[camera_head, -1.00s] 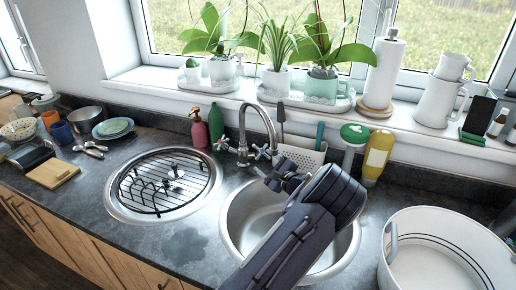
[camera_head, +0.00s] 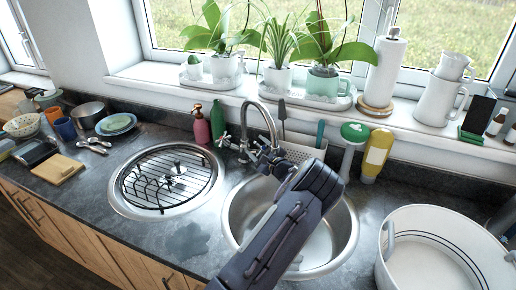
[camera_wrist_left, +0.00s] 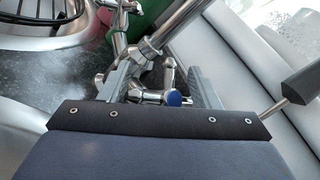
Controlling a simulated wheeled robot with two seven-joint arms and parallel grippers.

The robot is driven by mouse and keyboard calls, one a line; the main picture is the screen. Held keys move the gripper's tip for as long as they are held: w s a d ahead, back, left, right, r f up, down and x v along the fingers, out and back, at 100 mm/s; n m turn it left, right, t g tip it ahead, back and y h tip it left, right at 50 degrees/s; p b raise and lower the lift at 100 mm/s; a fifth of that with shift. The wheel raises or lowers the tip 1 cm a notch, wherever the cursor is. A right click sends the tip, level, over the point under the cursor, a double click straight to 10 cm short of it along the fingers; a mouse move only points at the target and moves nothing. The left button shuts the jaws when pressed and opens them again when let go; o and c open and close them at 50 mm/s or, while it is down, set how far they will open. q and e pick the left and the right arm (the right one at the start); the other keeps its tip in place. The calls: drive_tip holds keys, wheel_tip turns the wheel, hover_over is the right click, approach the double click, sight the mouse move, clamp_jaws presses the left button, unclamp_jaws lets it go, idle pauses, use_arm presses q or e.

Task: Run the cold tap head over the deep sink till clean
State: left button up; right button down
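The chrome tap (camera_head: 246,112) has a tall curved spout and stands behind the two round sinks. Its spout arches towards the deep sink (camera_head: 247,205), the open steel bowl on the right. My left gripper (camera_head: 268,159) is at the tap's right-hand handle, and my arm covers part of the deep sink. In the left wrist view, the open gripper fingers (camera_wrist_left: 163,88) stand on either side of the blue-capped cold handle (camera_wrist_left: 174,98). The tap's chrome pipe (camera_wrist_left: 165,30) rises just beyond. I cannot tell whether the fingers touch the handle. My right gripper is not in view.
The left sink (camera_head: 128,207) is covered by a black wire rack (camera_head: 150,190). Pink (camera_head: 201,126) and green (camera_head: 217,122) bottles stand left of the tap. A yellow bottle (camera_head: 376,155) is behind the deep sink. A large white tub (camera_head: 440,215) is at right.

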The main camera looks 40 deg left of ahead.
use_arm(q)
drive_tip(key=c, duration=0.7)
drive_tip(key=n+g+b, duration=0.1)
drive_tip(key=n+b, duration=0.1)
drive_tip(key=n+g+b, duration=0.2)
drive_tip(key=b, duration=0.1)
drive_tip(key=n+g+b, duration=0.1)
drive_tip(key=b, duration=0.1)
drive_tip(key=shift+s+d+f+n+g+y+b, duration=0.15)
drive_tip(key=shift+f+n+g+y+b, duration=0.15)
drive_tip(key=shift+f+n+g+b, duration=0.1)
drive_tip(key=n+g+b, duration=0.2)
drive_tip(key=shift+d+r+g, duration=0.1)
drive_tip(key=shift+g, duration=0.2)
drive_tip(key=shift+s+r+n+g+h+b, duration=0.1)
drive_tip(key=shift+n+g+h+b, duration=0.25)
drive_tip(key=shift+n+g, duration=0.4)
drive_tip(key=shift+r+n, duration=0.1)
drive_tip(key=shift+n, duration=0.25)
drive_tip(key=o, duration=0.6)
drive_tip(key=shift+o, duration=0.8)
drive_tip(key=shift+d, duration=0.1)
